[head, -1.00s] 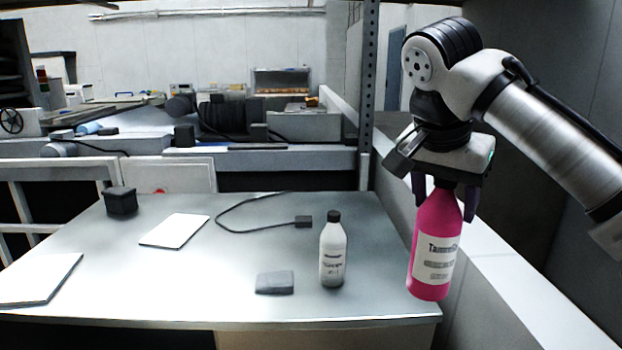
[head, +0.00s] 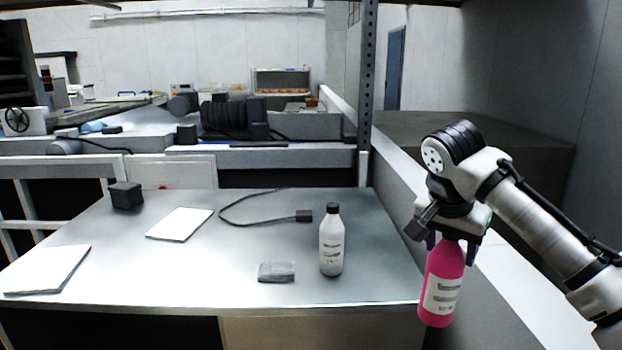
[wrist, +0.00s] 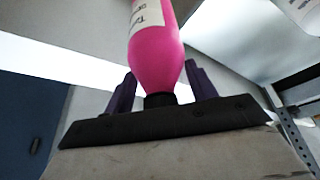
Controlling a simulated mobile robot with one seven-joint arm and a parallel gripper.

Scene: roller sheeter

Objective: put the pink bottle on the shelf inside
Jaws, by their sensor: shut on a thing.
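The pink bottle (head: 442,285) has a white label and hangs upright below my gripper (head: 456,243), at the right of the head view. My gripper is shut on the bottle's neck. The bottle is beyond the right front corner of the grey table, apart from it. In the wrist view, the pink bottle (wrist: 157,55) stands between the dark fingers of my gripper (wrist: 160,90), with its dark cap at the palm. I cannot identify for certain which surface is the shelf inside.
A white bottle (head: 332,242) with a black cap stands on the grey table (head: 200,270). A dark grey block (head: 277,272), a cable (head: 245,216), white pads (head: 180,224) and a black box (head: 126,195) lie there too. A perforated metal post (head: 367,90) rises behind. A pale ledge (head: 500,290) runs along the right.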

